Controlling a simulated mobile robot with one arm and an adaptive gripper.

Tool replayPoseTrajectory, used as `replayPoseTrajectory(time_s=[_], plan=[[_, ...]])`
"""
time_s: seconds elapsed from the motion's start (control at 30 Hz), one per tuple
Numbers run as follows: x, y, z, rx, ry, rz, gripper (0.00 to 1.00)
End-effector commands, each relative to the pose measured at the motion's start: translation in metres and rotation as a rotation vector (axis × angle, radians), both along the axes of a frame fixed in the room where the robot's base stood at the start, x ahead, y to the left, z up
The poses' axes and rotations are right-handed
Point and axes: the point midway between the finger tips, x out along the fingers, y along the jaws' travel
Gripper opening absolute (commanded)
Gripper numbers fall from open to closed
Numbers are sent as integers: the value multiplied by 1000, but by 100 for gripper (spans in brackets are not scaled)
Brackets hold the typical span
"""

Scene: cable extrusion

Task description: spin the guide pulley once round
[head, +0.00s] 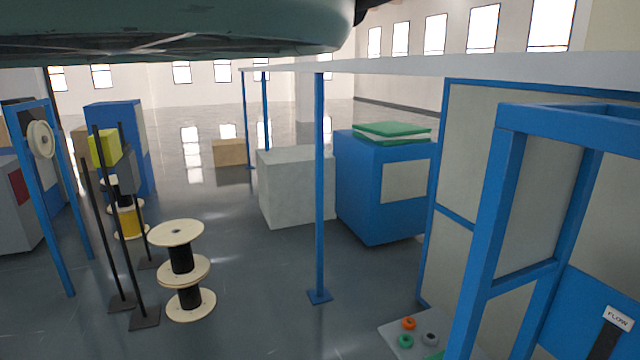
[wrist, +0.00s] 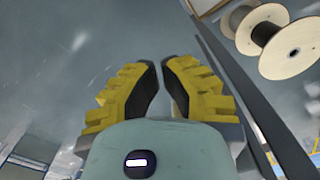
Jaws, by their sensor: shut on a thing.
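A cream wheel, which looks like the guide pulley (head: 40,140), hangs high on a blue frame at the far left of the head view. My gripper (wrist: 162,66) shows only in the wrist view, with yellow ridged fingers and dark pads. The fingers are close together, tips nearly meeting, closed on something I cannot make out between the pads. Grey floor lies behind them. I cannot see the pulley in the wrist view, nor tell how far my gripper is from it.
Dark posts (head: 104,230) stand left of stacked cable spools (head: 182,270); spools (wrist: 290,48) also show in the wrist view. A blue post (head: 320,190) and blue cabinet (head: 380,195) stand further right. A button panel (head: 420,340) is at the lower right. Floor between spools and post is clear.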

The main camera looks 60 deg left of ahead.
Motion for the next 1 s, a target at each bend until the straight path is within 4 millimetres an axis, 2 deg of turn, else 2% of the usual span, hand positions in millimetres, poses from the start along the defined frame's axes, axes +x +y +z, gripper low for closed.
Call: replayPoseTrajectory(time_s=[0.17,0.7,1.0], plan=[[1,1,17,0,-1,2,0],[1,1,92,1,-1,4,0],[1,1,92,1,1,3,0]])
